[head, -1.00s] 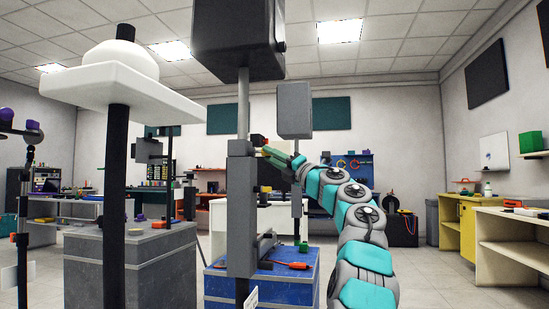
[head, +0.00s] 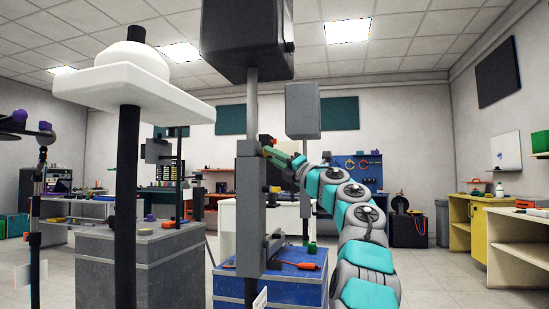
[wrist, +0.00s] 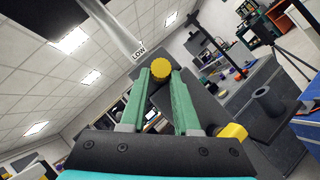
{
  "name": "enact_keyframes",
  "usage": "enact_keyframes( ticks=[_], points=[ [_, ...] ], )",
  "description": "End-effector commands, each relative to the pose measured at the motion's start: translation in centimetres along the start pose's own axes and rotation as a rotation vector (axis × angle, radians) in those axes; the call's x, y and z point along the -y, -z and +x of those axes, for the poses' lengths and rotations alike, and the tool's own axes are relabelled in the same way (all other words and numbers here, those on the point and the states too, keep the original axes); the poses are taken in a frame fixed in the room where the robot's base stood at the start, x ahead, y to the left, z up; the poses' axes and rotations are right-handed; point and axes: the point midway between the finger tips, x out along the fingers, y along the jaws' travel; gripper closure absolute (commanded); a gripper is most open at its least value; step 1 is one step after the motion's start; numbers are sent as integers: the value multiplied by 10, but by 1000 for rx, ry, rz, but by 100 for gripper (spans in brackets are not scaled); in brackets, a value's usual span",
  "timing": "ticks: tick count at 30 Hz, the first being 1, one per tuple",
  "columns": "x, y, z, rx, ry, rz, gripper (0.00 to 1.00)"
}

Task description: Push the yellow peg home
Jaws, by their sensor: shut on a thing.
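A yellow peg (wrist: 161,68) shows its round end in the wrist view, between the tips of my gripper's green fingers (wrist: 160,80). The fingers are shut on it. The peg sits at a dark grey block (wrist: 194,98), beside a pale post with a "LOW" label. In the head view my gripper (head: 283,156) reaches in from the right to the upper part of the tall grey upright (head: 250,205). The peg itself cannot be made out there. How far it sits in the block is hidden.
A second yellow part (wrist: 232,132) is close right of my fingers. A blue cabinet (head: 285,290) stands below. A white plate (head: 130,85) on a black post is at the left. Floor at the right is open.

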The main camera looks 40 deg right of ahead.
Motion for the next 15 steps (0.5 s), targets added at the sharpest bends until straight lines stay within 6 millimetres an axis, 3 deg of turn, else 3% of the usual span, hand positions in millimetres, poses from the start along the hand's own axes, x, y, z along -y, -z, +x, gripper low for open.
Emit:
enact_keyframes(
  ticks=[5, 6, 15],
  points=[
    [0, 0, 0, 0, 0, 0, 100],
    [0, 0, 0, -1, 0, 0, 67],
    [0, 0, 0, 0, 0, 0, 35]
  ],
)
